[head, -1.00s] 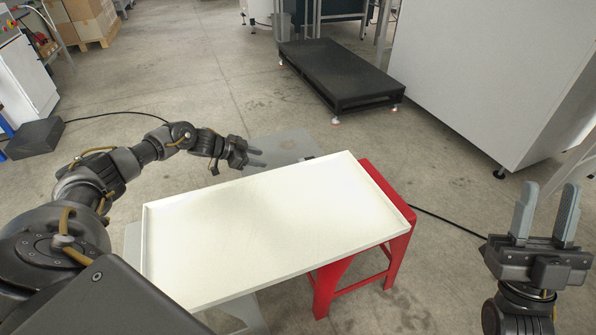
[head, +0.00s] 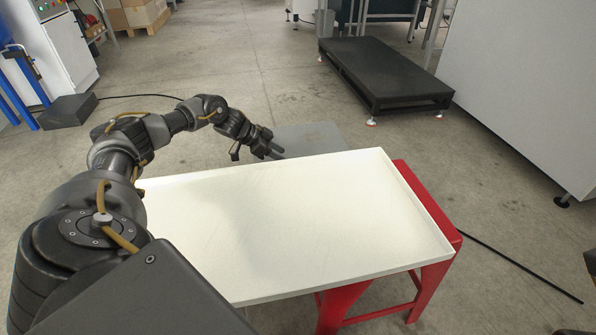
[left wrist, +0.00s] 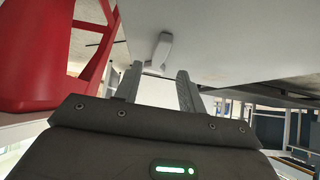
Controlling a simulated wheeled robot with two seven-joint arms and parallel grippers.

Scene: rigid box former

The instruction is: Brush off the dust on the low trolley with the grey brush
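A flat grey surface (head: 300,139), likely the low trolley, shows just behind the white tray, which hides much of it. In the left wrist view a broad grey surface (left wrist: 235,35) fills the top, with a faint tan patch, possibly dust (left wrist: 213,76). A pale grey object with a narrow stem, likely the brush (left wrist: 161,48), shows beyond and between my left fingertips. My left gripper (head: 276,152) is over the grey surface's left part, behind the tray; its fingers (left wrist: 158,80) stand apart with a gap between them. My right gripper is only dark fragments at the head view's right edge.
A white tray (head: 300,220) on a red stool (head: 430,205) stands close in front of me. A black platform (head: 385,70) is at the back right, beside a large pale cabinet (head: 530,90). A black cable (head: 520,265) crosses the floor at right.

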